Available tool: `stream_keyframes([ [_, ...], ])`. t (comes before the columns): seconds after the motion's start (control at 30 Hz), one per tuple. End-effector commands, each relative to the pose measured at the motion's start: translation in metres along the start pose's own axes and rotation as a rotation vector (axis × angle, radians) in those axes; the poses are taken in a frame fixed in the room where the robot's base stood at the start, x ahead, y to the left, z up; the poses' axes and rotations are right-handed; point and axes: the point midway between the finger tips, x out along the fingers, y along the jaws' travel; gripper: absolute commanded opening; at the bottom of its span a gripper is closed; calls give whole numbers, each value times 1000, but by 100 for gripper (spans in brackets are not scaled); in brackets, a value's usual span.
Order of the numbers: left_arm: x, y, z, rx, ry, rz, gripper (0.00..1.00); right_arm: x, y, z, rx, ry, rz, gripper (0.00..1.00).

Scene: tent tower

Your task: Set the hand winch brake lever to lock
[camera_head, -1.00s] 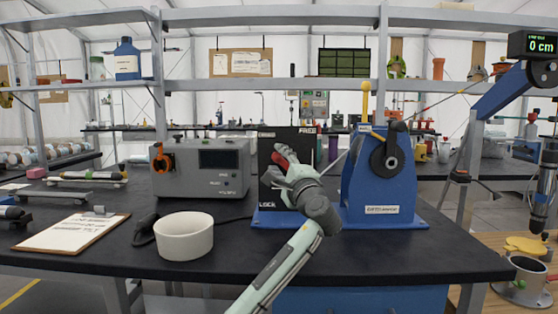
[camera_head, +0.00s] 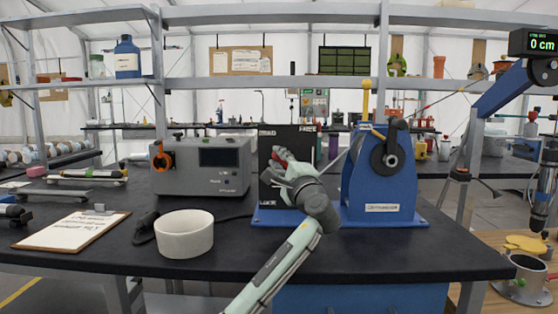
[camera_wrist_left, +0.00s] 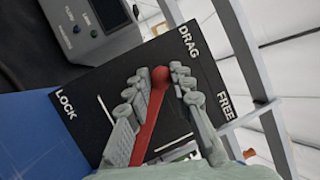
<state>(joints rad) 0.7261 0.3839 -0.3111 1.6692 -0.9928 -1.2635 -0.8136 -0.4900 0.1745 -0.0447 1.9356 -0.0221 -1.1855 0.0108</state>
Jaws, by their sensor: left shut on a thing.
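The hand winch (camera_head: 360,190) is a blue housing with a black drum on the bench. A black panel (camera_head: 301,141) beside it carries the words LOCK, DRAG and FREE. My left gripper (camera_head: 286,165) is in front of this panel, shut on the red brake lever (camera_head: 279,154). In the left wrist view the red lever (camera_wrist_left: 151,120) lies between the fingers of the gripper (camera_wrist_left: 158,92). Its rounded end points nearer to DRAG than to LOCK. The gripper hides the lever's pivot. My right gripper is not in view.
A white bowl (camera_head: 184,240) and a clipboard (camera_head: 72,231) stand on the bench to the left. A grey box with a display (camera_head: 200,167) is behind them. A blue crane arm (camera_head: 500,92) with a 0 cm readout is at the right. The front of the bench is mostly clear.

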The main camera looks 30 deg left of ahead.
Motion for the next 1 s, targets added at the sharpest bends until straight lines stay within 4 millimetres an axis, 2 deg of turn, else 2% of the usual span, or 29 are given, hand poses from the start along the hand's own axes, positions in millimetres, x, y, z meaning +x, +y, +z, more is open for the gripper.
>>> stream_keyframes([
  [0.27, -1, 9, 3, -85, -6, 34, 0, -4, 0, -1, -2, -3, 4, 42],
  [0.33, 0, 14, 5, -125, -12, 53, 0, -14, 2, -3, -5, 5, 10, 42],
  [0.6, -1, 38, 12, -328, -41, 144, 0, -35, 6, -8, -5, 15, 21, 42],
  [1.0, -4, 72, 15, -595, -82, 265, 0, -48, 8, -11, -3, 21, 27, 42],
])
